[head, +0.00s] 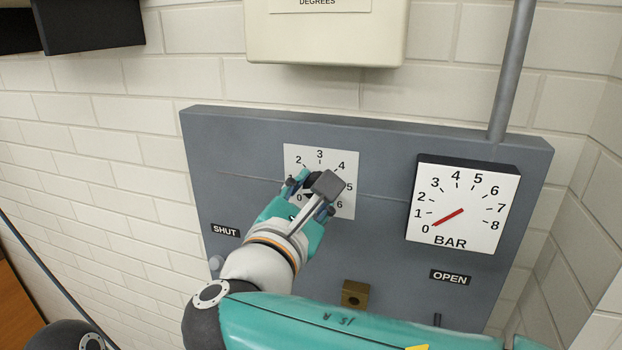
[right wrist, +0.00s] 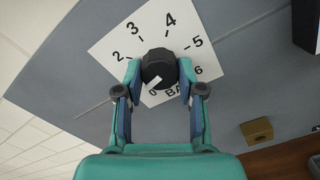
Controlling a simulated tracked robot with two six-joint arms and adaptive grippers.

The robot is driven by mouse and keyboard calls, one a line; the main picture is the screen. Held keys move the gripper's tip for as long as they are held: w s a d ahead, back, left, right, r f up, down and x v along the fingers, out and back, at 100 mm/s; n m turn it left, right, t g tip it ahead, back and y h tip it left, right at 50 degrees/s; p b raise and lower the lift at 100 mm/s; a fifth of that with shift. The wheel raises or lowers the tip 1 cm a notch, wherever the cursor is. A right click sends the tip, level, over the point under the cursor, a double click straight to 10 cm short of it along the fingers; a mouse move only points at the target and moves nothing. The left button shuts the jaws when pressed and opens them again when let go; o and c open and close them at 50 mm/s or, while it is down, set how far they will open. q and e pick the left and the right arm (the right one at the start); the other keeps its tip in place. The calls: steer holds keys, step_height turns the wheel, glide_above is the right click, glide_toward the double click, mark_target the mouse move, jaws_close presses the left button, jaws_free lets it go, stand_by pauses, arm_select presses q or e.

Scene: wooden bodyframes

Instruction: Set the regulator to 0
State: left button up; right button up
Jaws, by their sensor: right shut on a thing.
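The regulator is a round black knob (right wrist: 160,67) with a white pointer mark on a white dial plate (head: 300,156) numbered up to 6. In the right wrist view the white mark points down-left at the 0. My right gripper (right wrist: 160,76) has one finger on each side of the knob and is shut on it. My left gripper is not in view.
The dial and gauge are on a grey panel (head: 385,215) with SHUT (head: 225,230) and OPEN (head: 450,277) labels. A brass block (head: 355,293) sticks out below the dial. A grey pipe (head: 511,70) rises at the right. A cream box (head: 325,35) hangs above.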

steer(key=n+p, duration=0.2)
steer(key=n, duration=0.1)
steer(key=n+p, duration=0.1)
steer(key=shift+f, duration=0.25)
steer(key=shift+f+n+p, duration=0.15)
steer(key=shift+n+p, duration=0.65)
steer(key=shift+n, duration=0.4)
steer(key=shift+f, duration=0.1)
steer(key=o, duration=0.8)
steer(key=shift+c, duration=0.2)
steer(key=o, duration=0.4)
steer(key=shift+r, duration=0.2)
steer(key=shift+r, duration=0.1)
